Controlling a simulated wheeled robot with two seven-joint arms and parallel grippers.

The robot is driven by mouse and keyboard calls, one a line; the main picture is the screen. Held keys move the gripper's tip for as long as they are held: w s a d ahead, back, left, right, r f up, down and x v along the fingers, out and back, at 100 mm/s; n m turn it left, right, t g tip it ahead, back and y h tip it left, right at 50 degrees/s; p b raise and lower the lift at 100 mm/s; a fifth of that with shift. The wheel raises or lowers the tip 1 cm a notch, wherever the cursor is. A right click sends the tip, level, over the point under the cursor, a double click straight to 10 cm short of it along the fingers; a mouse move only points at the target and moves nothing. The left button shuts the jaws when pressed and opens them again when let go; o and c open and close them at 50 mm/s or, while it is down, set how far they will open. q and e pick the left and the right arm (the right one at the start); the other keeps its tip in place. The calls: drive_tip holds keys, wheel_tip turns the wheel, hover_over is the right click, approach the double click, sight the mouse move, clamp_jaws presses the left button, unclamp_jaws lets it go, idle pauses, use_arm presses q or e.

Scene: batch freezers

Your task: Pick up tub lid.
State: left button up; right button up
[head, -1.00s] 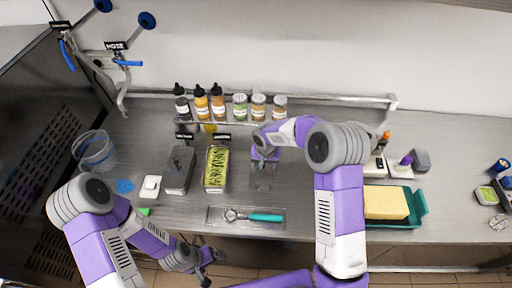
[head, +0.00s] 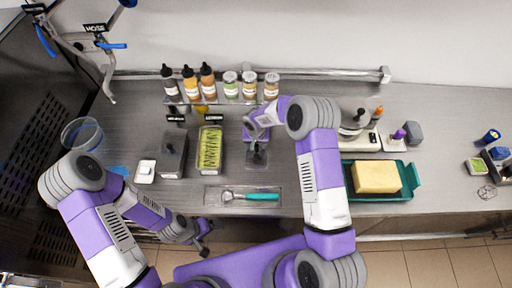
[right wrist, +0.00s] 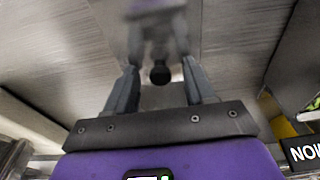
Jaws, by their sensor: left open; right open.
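A dark round knob (right wrist: 160,74) shows between the fingers of my right gripper (right wrist: 163,88) in the right wrist view. It seems to belong to a flat, see-through lid (head: 263,162) on the counter, partly hidden under that gripper in the head view. My right gripper (head: 257,148) is open, pointing down above it; contact cannot be told. A grey metal tub (head: 172,162) with a knobbed lid stands further left, beside an uncovered tub (head: 209,150) of green-yellow contents. My left gripper (head: 204,238) is open and empty, low in front of the counter edge.
Several bottles and jars (head: 207,80) stand on a rack behind. A tray with a teal-handled scoop (head: 250,196) lies in front. A green tray (head: 412,180) with a yellow block (head: 377,177) is to the right. A clear round container (head: 82,133) stands at left.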

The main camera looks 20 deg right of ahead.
clamp_jaws()
